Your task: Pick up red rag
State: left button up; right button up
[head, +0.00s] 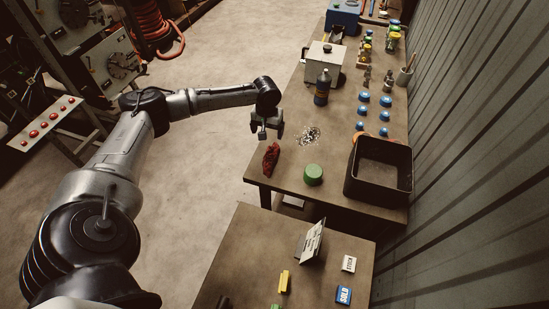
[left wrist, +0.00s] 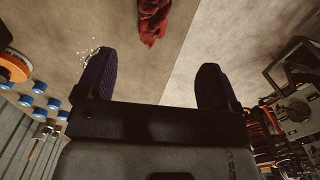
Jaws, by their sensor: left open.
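The red rag (head: 271,158) lies crumpled near the left edge of the long workbench in the head view. It also shows at the top middle of the left wrist view (left wrist: 153,20), partly cut off by the frame. My left gripper (head: 266,134) is just beyond the rag in the head view, above the bench edge. Its two dark fingers (left wrist: 154,82) are spread wide in the left wrist view, with nothing between them. The rag lies ahead of the fingertips, apart from them. My right gripper is not in view.
A green round lid (head: 313,174) and a black open bin (head: 379,169) stand right of the rag. Metal bits (head: 308,136), a dark bottle (head: 322,88) and a grey box (head: 325,62) are further back. A nearer table (head: 250,262) holds signs and small blocks.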

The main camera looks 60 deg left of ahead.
aim_at(271, 152)
pick_arm(q)
jog(key=shift+n, duration=0.3)
notch_tip(271, 152, down, 9)
jog(key=shift+d+r, duration=0.1)
jog(key=shift+r, duration=0.05)
jog(key=f, duration=0.4)
jog(key=shift+w+d+f+b, duration=0.1)
jog(key=shift+w+d+b, duration=0.2)
jog(key=shift+w, duration=0.05)
jog(key=shift+f, duration=0.55)
jog(key=c, duration=1)
jog(key=shift+r, duration=0.1)
